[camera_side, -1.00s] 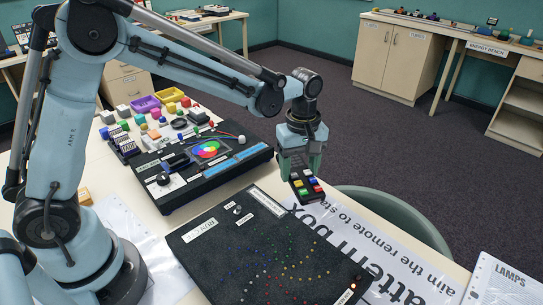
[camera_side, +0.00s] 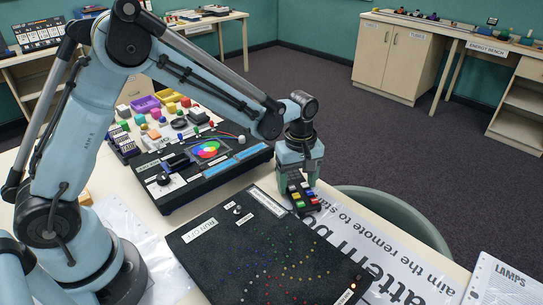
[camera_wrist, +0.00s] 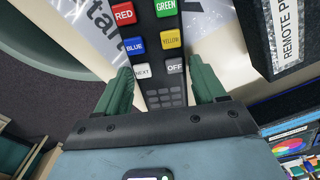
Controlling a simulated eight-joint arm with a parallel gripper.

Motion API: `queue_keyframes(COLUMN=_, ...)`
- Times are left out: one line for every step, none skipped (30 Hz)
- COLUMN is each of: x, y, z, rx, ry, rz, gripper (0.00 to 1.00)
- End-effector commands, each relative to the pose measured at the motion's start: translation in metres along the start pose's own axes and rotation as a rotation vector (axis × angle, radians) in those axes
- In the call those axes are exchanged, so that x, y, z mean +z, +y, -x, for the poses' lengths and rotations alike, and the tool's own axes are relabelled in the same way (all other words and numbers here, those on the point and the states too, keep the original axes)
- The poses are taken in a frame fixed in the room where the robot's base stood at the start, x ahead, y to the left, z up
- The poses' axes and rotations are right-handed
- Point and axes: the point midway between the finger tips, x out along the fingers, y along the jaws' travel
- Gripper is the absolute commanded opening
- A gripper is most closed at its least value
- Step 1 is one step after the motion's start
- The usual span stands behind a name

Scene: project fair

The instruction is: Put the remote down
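The remote (camera_side: 302,196) is a black handset with coloured buttons. In the side view it is low at the table's far edge, beside the pattern box; I cannot tell whether it touches the table. My gripper (camera_side: 297,181) is over its rear end. In the wrist view the remote (camera_wrist: 159,60) shows red, green, blue and yellow buttons, plus NEXT and OFF. The green fingers of my gripper (camera_wrist: 163,84) flank its lower end on both sides, close against it. The fingertips' lower parts are partly hidden.
The black pattern box (camera_side: 265,250) with small coloured lights lies in front of the remote. A black console (camera_side: 205,165) with a colour wheel stands to the left. A printed banner (camera_side: 385,250) covers the table at right.

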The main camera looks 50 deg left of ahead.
Motion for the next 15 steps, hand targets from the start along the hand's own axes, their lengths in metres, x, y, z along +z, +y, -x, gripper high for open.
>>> queue_keyframes(x=0.0000, y=0.0000, z=0.0002, rx=0.000, ry=0.000, rz=0.000, gripper=0.78)
queue_keyframes(x=0.0000, y=0.0000, z=0.0002, rx=0.000, ry=0.000, rz=0.000, gripper=0.82)
queue_keyframes(x=0.0000, y=0.0000, z=0.0002, rx=0.000, ry=0.000, rz=0.000, gripper=0.87)
queue_keyframes(x=0.0000, y=0.0000, z=0.0002, rx=0.000, ry=0.000, rz=0.000, gripper=0.87)
queue_keyframes(x=0.0000, y=0.0000, z=0.0002, rx=0.000, ry=0.000, rz=0.000, gripper=0.87)
queue_keyframes(x=0.0000, y=0.0000, z=0.0003, rx=0.000, ry=0.000, rz=0.000, gripper=0.87)
queue_keyframes(x=0.0000, y=0.0000, z=0.0003, rx=0.000, ry=0.000, rz=0.000, gripper=0.87)
queue_keyframes(x=0.0000, y=0.0000, z=0.0003, rx=0.000, ry=0.000, rz=0.000, gripper=0.87)
queue_keyframes(x=0.0000, y=0.0000, z=0.0003, rx=0.000, ry=0.000, rz=0.000, gripper=0.87)
queue_keyframes(x=0.0000, y=0.0000, z=0.0004, rx=0.000, ry=0.000, rz=0.000, gripper=0.87)
queue_keyframes(x=0.0000, y=0.0000, z=0.0007, rx=0.000, ry=0.000, rz=0.000, gripper=0.87)
queue_keyframes(x=0.0000, y=0.0000, z=0.0018, rx=0.000, ry=0.000, rz=0.000, gripper=0.87)
queue_keyframes(x=0.0000, y=0.0000, z=0.0031, rx=0.000, ry=0.000, rz=0.000, gripper=0.87)
queue_keyframes(x=0.0000, y=0.0001, z=0.0051, rx=0.000, ry=0.000, rz=0.000, gripper=0.87)
queue_keyframes(x=-0.0001, y=0.0002, z=0.0087, rx=0.000, ry=0.000, rz=0.000, gripper=0.87)
